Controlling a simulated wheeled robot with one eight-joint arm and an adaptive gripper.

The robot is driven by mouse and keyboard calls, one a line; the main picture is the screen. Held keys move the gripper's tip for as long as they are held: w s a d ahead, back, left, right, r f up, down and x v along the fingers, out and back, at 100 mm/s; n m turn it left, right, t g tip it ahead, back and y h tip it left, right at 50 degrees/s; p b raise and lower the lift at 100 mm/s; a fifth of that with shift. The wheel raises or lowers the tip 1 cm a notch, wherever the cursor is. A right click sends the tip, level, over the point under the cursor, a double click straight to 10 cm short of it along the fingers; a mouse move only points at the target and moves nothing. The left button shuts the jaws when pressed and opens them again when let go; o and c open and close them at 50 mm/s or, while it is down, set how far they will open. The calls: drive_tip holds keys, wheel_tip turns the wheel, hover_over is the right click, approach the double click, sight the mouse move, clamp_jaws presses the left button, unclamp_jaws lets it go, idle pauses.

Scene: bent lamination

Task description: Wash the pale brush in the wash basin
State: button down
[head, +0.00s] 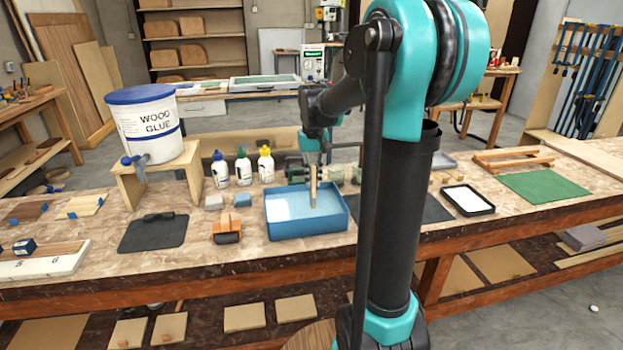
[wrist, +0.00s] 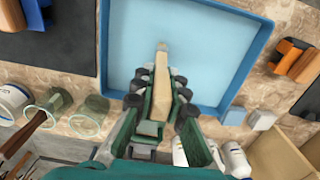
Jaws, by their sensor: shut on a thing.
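The wash basin (head: 328,228) is a blue rectangular tray with pale blue water, standing on the bench. It also fills the middle of the wrist view (wrist: 108,60). The pale brush (head: 313,190) is a light wooden stick held about upright over the basin, its lower end pointing down at the water. It also shows in the wrist view (wrist: 161,75). My gripper (head: 312,168) is shut on the brush, with its fingers on both sides of the handle in the wrist view (wrist: 158,100). Whether the tip touches the water or floor, I cannot tell.
An orange-and-dark tool (head: 227,229) and small blocks (head: 242,200) lie left of the basin. Bottles (head: 244,170) and glass jars (wrist: 88,118) stand behind it. A dark mat (head: 425,208) and a tray (head: 468,200) lie to the right. A glue bucket (head: 150,125) stands at left.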

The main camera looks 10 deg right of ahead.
drive_tip(key=shift+r, duration=0.1)
drive_tip(key=a+r, duration=0.3)
drive_tip(key=r, duration=0.3)
idle(0.6)
drive_tip(key=shift+r, duration=0.1)
idle(0.8)
wheel_tip(320, 180, up, 5)
idle(0.5)
